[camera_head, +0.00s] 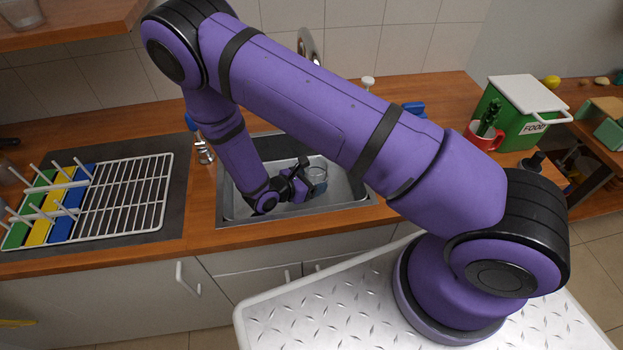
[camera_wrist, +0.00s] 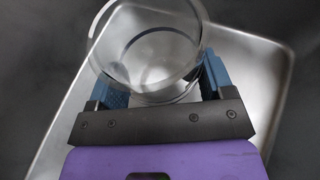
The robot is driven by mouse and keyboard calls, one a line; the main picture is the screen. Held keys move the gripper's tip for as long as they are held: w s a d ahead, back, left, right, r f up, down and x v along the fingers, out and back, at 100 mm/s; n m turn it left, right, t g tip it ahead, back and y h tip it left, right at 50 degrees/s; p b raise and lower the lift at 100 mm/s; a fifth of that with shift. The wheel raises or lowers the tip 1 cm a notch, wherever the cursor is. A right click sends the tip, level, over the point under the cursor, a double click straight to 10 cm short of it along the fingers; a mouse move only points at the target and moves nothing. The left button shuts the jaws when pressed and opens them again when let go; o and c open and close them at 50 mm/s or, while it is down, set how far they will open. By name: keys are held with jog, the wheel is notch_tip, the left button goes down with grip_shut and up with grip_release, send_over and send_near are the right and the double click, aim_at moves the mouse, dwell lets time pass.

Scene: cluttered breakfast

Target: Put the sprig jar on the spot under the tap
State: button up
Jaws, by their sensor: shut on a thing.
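A clear glass jar (camera_head: 317,173) is in the sink area, held by my gripper (camera_head: 303,184). The wrist view shows the jar (camera_wrist: 146,52) between the two blue fingers of my gripper (camera_wrist: 157,85), which are shut on its sides. Its open round mouth faces the wrist camera, and I see no sprig inside. The steel sink (camera_head: 232,208) lies around and below it; I cannot tell whether the jar touches its floor. The tap (camera_head: 308,45) stands behind the sink, partly hidden by my arm, so the spot under it is mostly hidden.
A white dish rack (camera_head: 125,195) with coloured boards stands left of the sink. A small metal item (camera_head: 204,152) is near the sink's back left corner. On the right are a red mug (camera_head: 484,136) with a green plant and a green food bin (camera_head: 515,110).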

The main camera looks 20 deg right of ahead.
jog(key=shift+f, duration=0.3)
jog(key=o, duration=1.2)
jog(key=shift+r, duration=0.1)
jog(key=shift+s+a+r, duration=0.2)
jog(key=shift+a+r, duration=0.35)
jog(key=shift+r, duration=0.2)
jog(key=shift+s+a+r, duration=0.15)
jog(key=shift+a+r, duration=0.4)
jog(key=shift+r, duration=0.2)
jog(key=shift+r+v, duration=0.15)
jog(key=shift+v, duration=1.6)
jog(key=shift+r+v, duration=0.2)
jog(key=shift+v, duration=1.6)
jog(key=shift+r+v, duration=0.15)
jog(key=shift+v, duration=1.6)
jog(key=shift+d, duration=0.15)
